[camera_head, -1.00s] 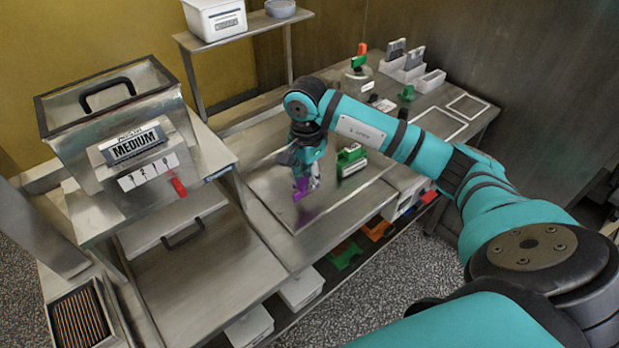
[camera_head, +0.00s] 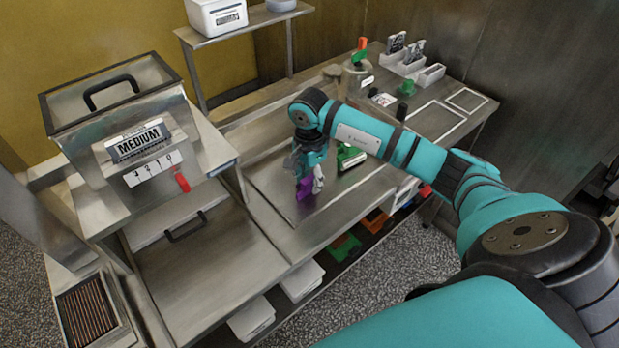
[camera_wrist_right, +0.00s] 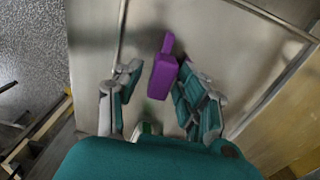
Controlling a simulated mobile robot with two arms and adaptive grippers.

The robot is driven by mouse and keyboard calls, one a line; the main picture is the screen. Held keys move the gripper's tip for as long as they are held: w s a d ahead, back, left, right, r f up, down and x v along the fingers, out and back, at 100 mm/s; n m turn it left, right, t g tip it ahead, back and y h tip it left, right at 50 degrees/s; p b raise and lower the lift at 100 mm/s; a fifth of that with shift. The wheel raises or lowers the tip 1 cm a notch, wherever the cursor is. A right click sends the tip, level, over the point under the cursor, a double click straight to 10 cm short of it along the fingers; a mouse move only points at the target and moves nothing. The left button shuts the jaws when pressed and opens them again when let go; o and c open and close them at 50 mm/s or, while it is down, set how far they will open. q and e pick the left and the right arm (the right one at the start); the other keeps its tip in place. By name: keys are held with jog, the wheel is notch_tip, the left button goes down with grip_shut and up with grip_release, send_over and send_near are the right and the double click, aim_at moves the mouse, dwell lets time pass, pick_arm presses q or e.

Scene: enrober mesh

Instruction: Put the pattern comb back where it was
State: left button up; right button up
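A purple piece (camera_head: 304,189) with a thick body and a narrower end is at the worktop by my right gripper; it may be the pattern comb, but I cannot tell for sure. In the wrist view the purple piece (camera_wrist_right: 164,76) lies between the fingertips, close to the right-hand finger, with a gap to the left-hand one. My right gripper (camera_head: 312,176) points down over the steel worktop; its fingers (camera_wrist_right: 158,80) are apart. Whether the purple piece touches the worktop is unclear. My left gripper is not in view.
A green and white piece (camera_head: 349,157) lies just right of the gripper. White holders with grey plates (camera_head: 407,64) stand at the back right. A lidded steel box marked MEDIUM (camera_head: 120,120) stands left. Orange (camera_head: 376,222) and green (camera_head: 344,247) pieces sit on the lower shelf.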

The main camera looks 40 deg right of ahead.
aim_at(310, 179)
jog(key=shift+o, duration=0.2)
jog(key=shift+r, duration=0.45)
notch_tip(310, 179, up, 12)
jog(key=b, duration=0.3)
jog(key=shift+f, duration=0.25)
